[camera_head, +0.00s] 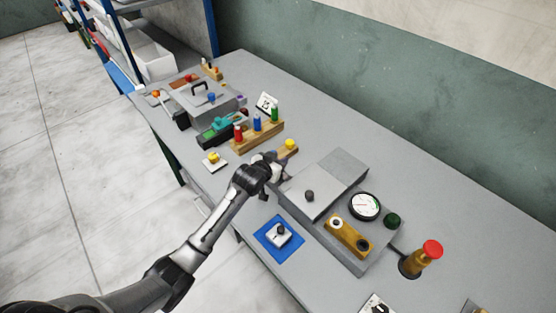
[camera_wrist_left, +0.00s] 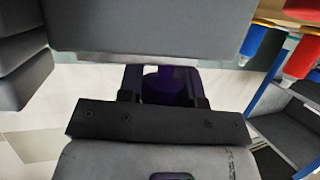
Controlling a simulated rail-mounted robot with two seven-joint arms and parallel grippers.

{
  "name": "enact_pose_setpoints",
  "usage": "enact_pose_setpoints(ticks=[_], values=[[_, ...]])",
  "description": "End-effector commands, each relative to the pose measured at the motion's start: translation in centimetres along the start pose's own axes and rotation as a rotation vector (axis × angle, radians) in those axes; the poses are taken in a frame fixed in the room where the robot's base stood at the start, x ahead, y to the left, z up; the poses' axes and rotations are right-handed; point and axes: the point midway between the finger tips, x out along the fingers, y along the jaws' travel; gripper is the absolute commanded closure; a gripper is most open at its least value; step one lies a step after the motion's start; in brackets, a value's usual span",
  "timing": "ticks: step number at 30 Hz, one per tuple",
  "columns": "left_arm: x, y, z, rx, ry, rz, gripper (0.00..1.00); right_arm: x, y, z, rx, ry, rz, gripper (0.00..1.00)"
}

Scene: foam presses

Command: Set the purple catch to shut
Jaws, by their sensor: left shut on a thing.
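My left gripper (camera_head: 274,167) is at the left rear corner of the near grey press (camera_head: 312,192), in the head view. In the left wrist view its fingers (camera_wrist_left: 165,90) are shut on a dark purple piece, the purple catch (camera_wrist_left: 168,84), under a large grey block edge. The catch is hidden behind the gripper in the head view, and its setting cannot be told. My right gripper is not in view.
The press carries a dark knob (camera_head: 309,196), a gauge (camera_head: 365,206) and a yellow block (camera_head: 348,236). A red mushroom button (camera_head: 432,250) stands to the right. A rack with coloured pegs (camera_head: 257,138) is behind the gripper. A blue mat (camera_head: 266,244) lies in front.

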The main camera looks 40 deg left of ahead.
Motion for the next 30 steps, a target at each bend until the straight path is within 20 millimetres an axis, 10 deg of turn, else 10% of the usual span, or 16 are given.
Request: enact_pose_setpoints(ticks=[18,19,30], values=[[-0.9,3.6,0.3,0.001,0.002,0.003,1.0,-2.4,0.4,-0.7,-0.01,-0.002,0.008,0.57],[-0.9,3.7,0.3,0.001,0.002,0.003,0.65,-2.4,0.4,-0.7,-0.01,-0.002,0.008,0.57],[-0.8,3.5,0.3,0.0,0.001,0.001,0.42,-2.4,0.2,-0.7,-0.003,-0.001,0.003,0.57]])
